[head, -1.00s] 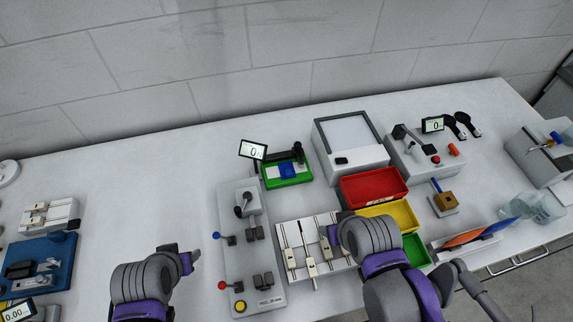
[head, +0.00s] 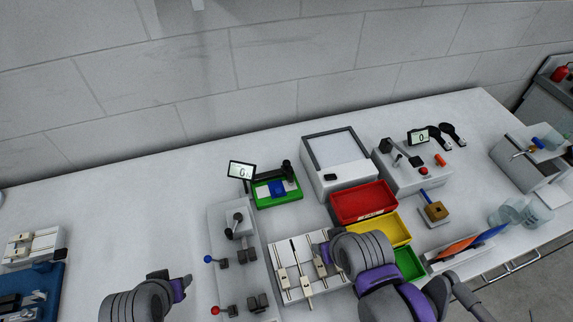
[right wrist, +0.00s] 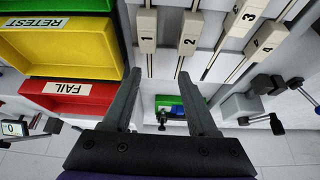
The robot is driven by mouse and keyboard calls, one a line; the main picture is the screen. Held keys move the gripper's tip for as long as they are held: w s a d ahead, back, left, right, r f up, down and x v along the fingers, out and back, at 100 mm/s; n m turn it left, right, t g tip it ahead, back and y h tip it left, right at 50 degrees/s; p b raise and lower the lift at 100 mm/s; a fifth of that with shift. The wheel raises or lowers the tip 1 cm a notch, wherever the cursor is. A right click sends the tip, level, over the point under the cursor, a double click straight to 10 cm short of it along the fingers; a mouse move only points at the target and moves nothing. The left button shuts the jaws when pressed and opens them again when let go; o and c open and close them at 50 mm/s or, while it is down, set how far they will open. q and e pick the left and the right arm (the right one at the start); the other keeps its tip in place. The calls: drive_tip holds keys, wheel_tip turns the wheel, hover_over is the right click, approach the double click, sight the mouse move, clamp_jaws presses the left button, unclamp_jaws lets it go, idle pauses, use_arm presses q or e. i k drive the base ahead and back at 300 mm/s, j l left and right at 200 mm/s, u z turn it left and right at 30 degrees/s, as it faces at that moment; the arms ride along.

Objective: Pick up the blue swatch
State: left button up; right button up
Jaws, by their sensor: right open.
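A blue sheet (head: 490,235) stands beside an orange sheet (head: 457,247) in a low white holder (head: 466,254) at the right of the table. A small blue square (head: 277,189) also lies on the green fixture (head: 262,198) at the back; I cannot tell which is the swatch. My right gripper (head: 325,256) is over the numbered slider panel, left of the holder; the right wrist view shows its fingers (right wrist: 160,74) apart and empty. My left gripper (head: 178,284) is over the table at the lower left; its jaws are not clear.
Red (head: 363,203), yellow (head: 391,231) and green (head: 410,264) bins stand between the slider panel (head: 318,283) and the sheet holder. A lever box (head: 236,255) is left of the panel. Clear bottles (head: 522,213) stand right of the sheets.

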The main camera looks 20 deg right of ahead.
sight(277, 189)
drive_tip(key=k+l+u, duration=0.15)
drive_tip(key=k+u, duration=0.6)
drive_tip(key=k+j+u, duration=0.1)
drive_tip(key=k+u, duration=0.25)
drive_tip(key=k, duration=0.15)
drive_tip(key=i+l, duration=0.4)
